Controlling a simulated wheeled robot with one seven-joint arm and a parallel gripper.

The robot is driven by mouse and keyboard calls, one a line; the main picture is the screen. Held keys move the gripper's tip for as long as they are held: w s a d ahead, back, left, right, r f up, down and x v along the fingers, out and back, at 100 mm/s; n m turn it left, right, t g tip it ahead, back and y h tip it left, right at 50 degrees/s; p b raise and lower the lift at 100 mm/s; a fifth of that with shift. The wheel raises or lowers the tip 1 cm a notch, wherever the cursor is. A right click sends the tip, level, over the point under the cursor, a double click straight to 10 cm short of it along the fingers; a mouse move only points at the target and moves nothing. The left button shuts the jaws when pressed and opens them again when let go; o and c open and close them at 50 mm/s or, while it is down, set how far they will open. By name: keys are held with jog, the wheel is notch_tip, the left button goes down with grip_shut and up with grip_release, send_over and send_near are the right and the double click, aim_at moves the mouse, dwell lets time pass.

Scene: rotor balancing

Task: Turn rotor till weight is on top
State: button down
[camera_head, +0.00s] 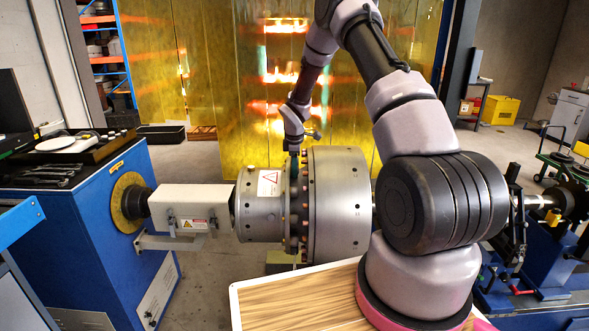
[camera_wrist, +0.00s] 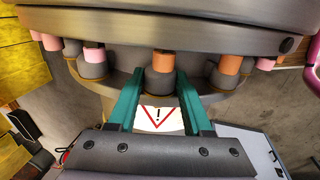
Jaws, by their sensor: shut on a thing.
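The rotor (camera_head: 338,205) is a grey metal drum lying level between two stands, with a ring of copper-tipped pegs around its flange. My gripper (camera_head: 293,150) reaches down to the top of that flange. In the wrist view my gripper (camera_wrist: 162,88) has its two green fingers on either side of a grey peg with an orange tip (camera_wrist: 163,66), shut on it. More pegs, orange- and pink-tipped, stand to both sides. I cannot single out the weight among them. The rotor's underside and far side are hidden.
A blue machine stand (camera_head: 90,235) with a yellow dial holds the left shaft end. My arm crosses the right side and hides part of the shaft. A wooden-topped board (camera_head: 300,300) lies low in front. A gold screen (camera_head: 215,75) stands behind.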

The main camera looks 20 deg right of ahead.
jog(key=shift+c, duration=1.7)
grip_release()
jog(key=v, duration=1)
jog(key=shift+r, duration=0.4)
jog(key=shift+s, duration=0.15)
jog(key=s+r+m+t, duration=0.1)
jog(key=s+r+m, duration=0.3)
jog(key=s+r, duration=0.45)
jog(key=s+r+m+t, duration=0.1)
jog(key=s+r+m, duration=0.4)
jog(key=r, duration=0.7)
jog(key=s+r+m+t+y, duration=0.1)
jog(key=s+r+m, duration=0.1)
jog(key=s, duration=0.6)
jog(key=s+a+r+m+t+y, duration=0.1)
jog(key=s+r+m, duration=0.2)
jog(key=s, duration=0.5)
jog(key=s+r+m, duration=0.3)
jog(key=s+m, duration=0.2)
jog(key=s, duration=0.3)
jog(key=shift+s+a+t+y, duration=0.15)
jog(key=shift+a+t+y, duration=0.15)
jog(key=shift+t+y, duration=0.1)
